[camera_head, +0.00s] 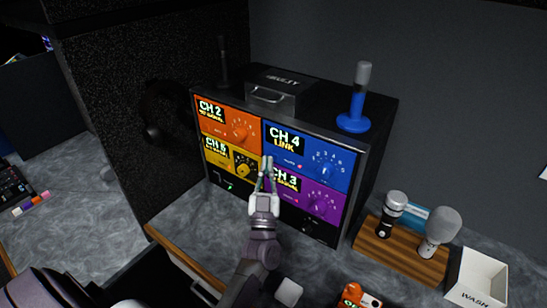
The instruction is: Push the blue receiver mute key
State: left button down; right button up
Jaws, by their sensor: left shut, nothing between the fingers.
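The blue receiver (335,148) is the upper right panel of the black rack, with a screen reading "CH 4 LINK" (285,138) and a round knob (325,171). Small marks (292,164) show below its screen, but they are too small for me to make out the mute key for sure. My left gripper (267,163) is shut and empty. Its fingertips point up at the rack front, by the lower left corner of the blue panel, where the panels meet. They cover a bit of the yellow and purple panels. I cannot tell whether they touch. My right gripper is not in view.
Orange (215,119), yellow (222,152) and purple (325,205) receivers fill the rack's other places. A case (285,88) and a blue-based antenna (357,108) stand on top. Microphones sit in a wooden stand (400,252), right, beside a white box (480,275). An orange item (355,296) lies in front.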

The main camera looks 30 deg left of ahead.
pick_arm(q)
jog(key=shift+w, duration=0.15)
jog(key=shift+w, duration=0.4)
dwell(0.5)
jog(key=shift+s, duration=0.6)
jog(key=s+p, duration=0.2)
jog(key=s, duration=0.4)
jog(key=shift+a+p, duration=0.25)
jog(key=shift+p, duration=0.15)
jog(key=shift+w, duration=0.1)
